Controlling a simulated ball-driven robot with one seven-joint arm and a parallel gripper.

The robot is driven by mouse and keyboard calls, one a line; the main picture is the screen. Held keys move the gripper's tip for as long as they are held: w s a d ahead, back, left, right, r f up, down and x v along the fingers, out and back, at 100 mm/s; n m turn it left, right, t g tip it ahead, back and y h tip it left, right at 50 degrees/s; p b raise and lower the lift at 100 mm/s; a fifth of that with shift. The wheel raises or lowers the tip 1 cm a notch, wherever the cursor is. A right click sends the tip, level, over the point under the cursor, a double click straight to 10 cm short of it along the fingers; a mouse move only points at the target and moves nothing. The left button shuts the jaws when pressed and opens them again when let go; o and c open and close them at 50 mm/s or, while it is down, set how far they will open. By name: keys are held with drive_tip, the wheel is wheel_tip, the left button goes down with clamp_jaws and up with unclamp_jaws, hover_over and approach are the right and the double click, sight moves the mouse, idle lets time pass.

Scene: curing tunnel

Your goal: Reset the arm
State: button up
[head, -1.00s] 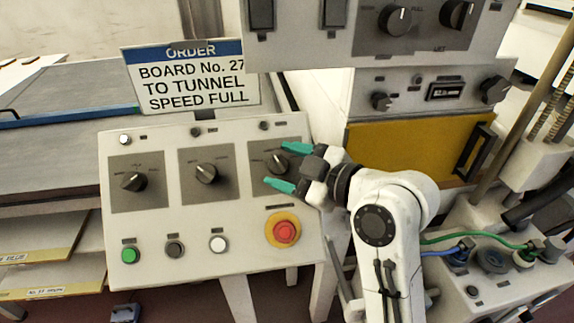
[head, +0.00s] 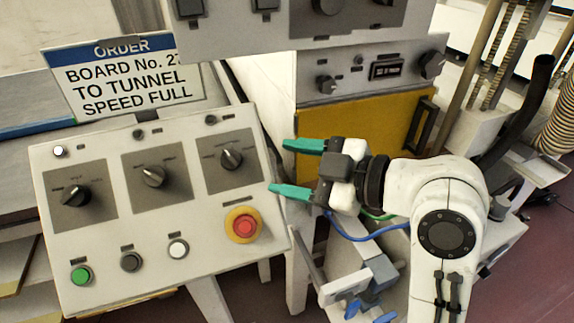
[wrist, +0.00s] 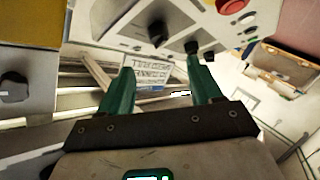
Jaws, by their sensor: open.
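My gripper (head: 290,168) has two teal fingers, spread apart with nothing between them. In the head view it is just right of the sloped control panel (head: 100,225), apart from its right dial. That right dial (head: 231,159) is fully in view, beside a middle dial (head: 154,176) and a left dial (head: 75,195). My white arm reaches in from the lower right. In the wrist view the open fingers (wrist: 160,88) point toward the panel's side and a blurred sign.
A red emergency button (head: 243,225) sits low on the panel. A yellow door (head: 355,130) with a dark handle is behind my gripper. An order sign (head: 125,78) stands behind the panel. Blue and green cables run under my arm to a box with blue fittings (head: 382,272).

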drive_tip(key=s+d+f+m+h, duration=0.2)
drive_tip(key=d+f+m, duration=0.15)
drive_tip(key=f, duration=0.35)
drive_tip(key=s+d+f+m+g+h, duration=0.1)
drive_tip(key=s+d+f+m+h, duration=0.2)
drive_tip(key=f, duration=0.4)
drive_tip(key=s+d+f+m+h, duration=0.2)
drive_tip(key=d+f+m, duration=0.15)
drive_tip(key=f, duration=0.45)
drive_tip(key=s+d+f+m+g+h, duration=0.3)
drive_tip(key=s+d+f+m, duration=0.1)
drive_tip(key=s+d+f, duration=0.4)
drive_tip(key=s+f, duration=0.2)
drive_tip(key=s, duration=0.1)
drive_tip(key=shift+s+m+g, duration=0.2)
drive_tip(key=shift+m+g, duration=0.1)
drive_tip(key=shift+m, duration=0.1)
drive_tip(key=s+d+f+m+g+h, duration=0.1)
drive_tip(key=s, duration=0.2)
drive_tip(key=s+d+f+m+g+h, duration=0.1)
drive_tip(key=s+d, duration=0.1)
drive_tip(key=s, duration=0.2)
drive_tip(key=s+d+f+m, duration=0.1)
drive_tip(key=s+d+f, duration=0.1)
drive_tip(key=s, duration=0.1)
drive_tip(key=shift+s+d+m+g+h, duration=0.1)
drive_tip(key=shift+s+m+g+h, duration=0.2)
drive_tip(key=shift+s+g+h, duration=0.1)
